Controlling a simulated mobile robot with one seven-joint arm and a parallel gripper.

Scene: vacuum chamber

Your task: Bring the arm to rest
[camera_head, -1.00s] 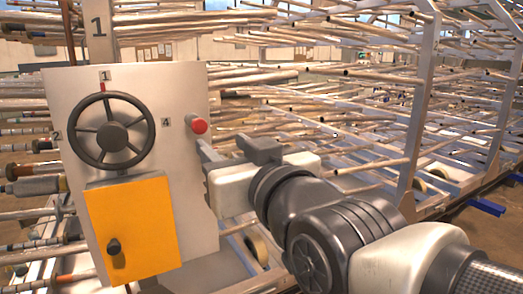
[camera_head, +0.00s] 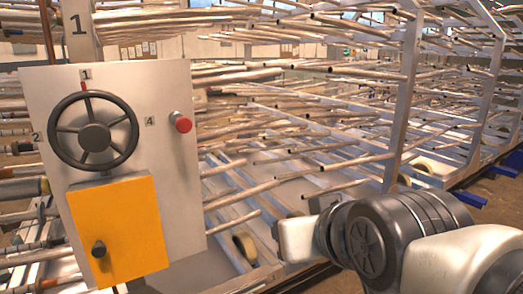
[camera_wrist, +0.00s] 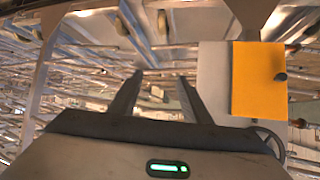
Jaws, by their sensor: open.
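My gripper (camera_wrist: 160,76) is open and empty in the wrist view, its two dark fingers apart with pipes and frames behind them. In the head view my arm reaches in from the lower right, and the pale gripper body (camera_head: 297,240) is right of the control panel (camera_head: 178,215), apart from it in the picture. The fingers are hard to make out there.
The panel carries a black handwheel (camera_head: 94,138), a red button (camera_head: 180,122) and an orange door (camera_head: 135,215) with a black knob (camera_head: 99,249). Racks of metal pipes (camera_head: 330,160) fill the space behind and right. The orange door also shows in the wrist view (camera_wrist: 257,90).

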